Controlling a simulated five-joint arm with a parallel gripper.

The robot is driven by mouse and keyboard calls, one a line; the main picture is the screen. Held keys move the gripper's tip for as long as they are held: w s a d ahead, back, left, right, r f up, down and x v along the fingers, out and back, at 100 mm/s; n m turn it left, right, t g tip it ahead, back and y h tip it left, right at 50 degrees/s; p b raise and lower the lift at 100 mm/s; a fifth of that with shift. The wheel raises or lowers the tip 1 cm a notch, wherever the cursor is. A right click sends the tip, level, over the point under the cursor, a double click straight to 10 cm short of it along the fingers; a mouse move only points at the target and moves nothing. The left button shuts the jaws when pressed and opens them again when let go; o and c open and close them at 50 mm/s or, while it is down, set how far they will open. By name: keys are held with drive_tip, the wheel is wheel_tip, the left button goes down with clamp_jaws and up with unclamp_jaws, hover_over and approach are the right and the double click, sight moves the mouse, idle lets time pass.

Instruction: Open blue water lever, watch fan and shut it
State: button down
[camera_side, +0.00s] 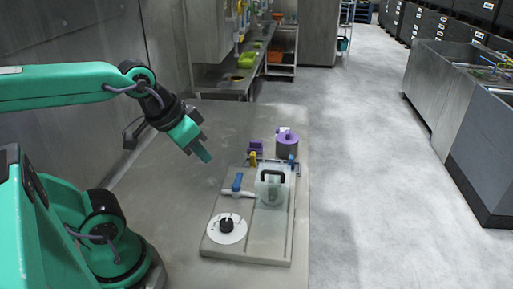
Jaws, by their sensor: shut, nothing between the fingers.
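The blue water lever (237,183) stands on a white pipe on the left side of a grey board (250,250). To its right is a clear box (271,187) with a black handle; no fan can be made out clearly. A white disc (227,229) with a black knob lies at the board's front left. A smaller blue handle (291,160) and a yellow one (253,158) are at the board's back edge. My gripper (205,156) is shut and empty, in the air up and left of the blue lever, touching nothing.
A purple-topped grey pot (287,142) and a purple block (256,146) stand behind the board. The table (180,215) is clear left of the board. A wall runs along the left. Steel sinks (450,90) stand far right across the open floor.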

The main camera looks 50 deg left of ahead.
idle(0.3)
drive_tip(key=c, duration=1.3)
unclamp_jaws()
drive_tip(key=shift+w, duration=0.15)
drive_tip(key=n+g, duration=0.6)
drive_tip(key=n, duration=0.3)
approach(239, 175)
drive_tip(key=shift+d, duration=0.1)
drive_tip(key=shift+f, duration=0.1)
drive_tip(key=shift+s+f, duration=0.2)
drive_tip(key=shift+f, duration=3.65)
